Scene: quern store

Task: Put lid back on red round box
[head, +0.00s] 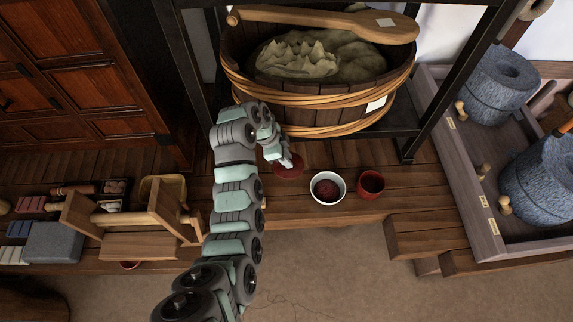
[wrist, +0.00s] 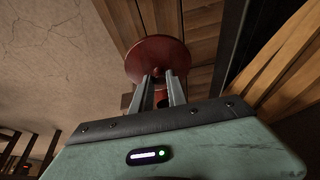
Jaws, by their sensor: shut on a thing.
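My gripper (head: 287,162) is shut on a dark red round lid (head: 289,173), left of the white bowl in the head view. In the wrist view the lid is a red disc (wrist: 157,58) at the tips of my gripper's fingers (wrist: 162,92); the part they grip is mostly hidden. I cannot tell whether the lid touches the boards. A red round box (head: 371,184) stands open at the top, right of the bowl and apart from the lid.
A white bowl (head: 327,188) with dark red contents stands between lid and box. A large wooden tub (head: 300,92) in a black frame is behind. A wooden carrier (head: 150,222) is to the left, stone querns (head: 500,80) to the right. The boards' front edge is close.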

